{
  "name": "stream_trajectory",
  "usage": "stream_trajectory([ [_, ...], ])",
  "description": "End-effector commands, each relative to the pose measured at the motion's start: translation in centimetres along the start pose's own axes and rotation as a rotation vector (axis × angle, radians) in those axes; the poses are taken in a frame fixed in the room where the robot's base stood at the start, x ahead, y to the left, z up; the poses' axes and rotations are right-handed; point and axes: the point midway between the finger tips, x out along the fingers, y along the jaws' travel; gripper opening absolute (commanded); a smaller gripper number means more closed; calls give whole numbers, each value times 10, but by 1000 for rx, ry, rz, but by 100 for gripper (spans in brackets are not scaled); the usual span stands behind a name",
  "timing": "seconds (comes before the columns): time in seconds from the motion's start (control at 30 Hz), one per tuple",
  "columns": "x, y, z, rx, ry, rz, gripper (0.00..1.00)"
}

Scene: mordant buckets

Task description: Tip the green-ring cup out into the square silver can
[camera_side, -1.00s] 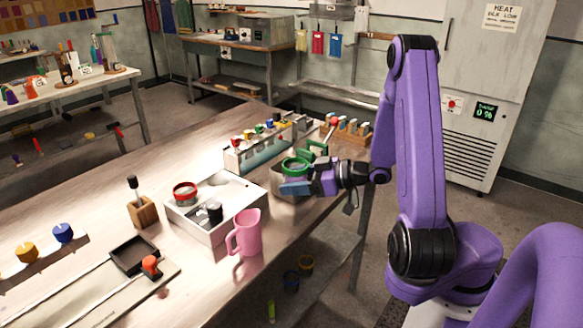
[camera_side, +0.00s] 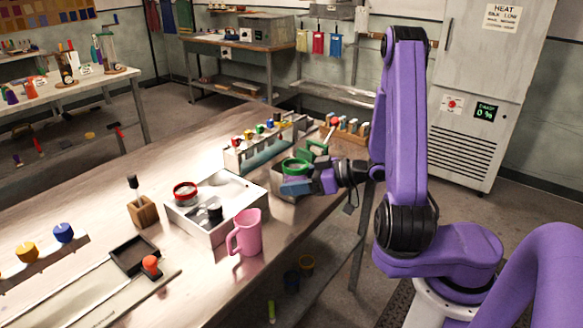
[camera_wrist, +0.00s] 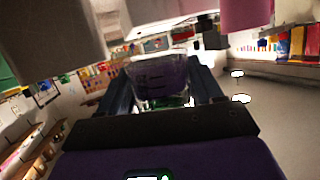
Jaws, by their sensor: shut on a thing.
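The green-ring cup (camera_side: 296,165) is at the far right part of the bench, its green ring showing above my gripper. My gripper (camera_side: 297,186) is shut on it; the wrist view shows the clear, marked cup (camera_wrist: 160,82) between both fingers. The square silver can (camera_side: 277,181) seems to be the grey box just left of and behind the gripper, largely hidden by the cup and fingers. I cannot tell whether the cup is over the can or beside it, nor its exact tilt. Its contents do not show clearly.
A white tray (camera_side: 232,190) holds a red-ring cup (camera_side: 185,192) and a black item. A pink jug (camera_side: 247,233) stands at the bench's front edge. A rack of colour-capped bottles (camera_side: 262,146) and a green-handled object (camera_side: 317,148) stand close behind the cup.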

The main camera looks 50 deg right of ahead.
Motion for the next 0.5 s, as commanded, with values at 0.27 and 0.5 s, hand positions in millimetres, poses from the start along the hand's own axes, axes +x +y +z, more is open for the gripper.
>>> stream_trajectory([
  [0.27, -3, 10, -16, 146, -54, -47, 29],
  [0.5, -2, 18, -23, 275, -100, -87, 29],
])
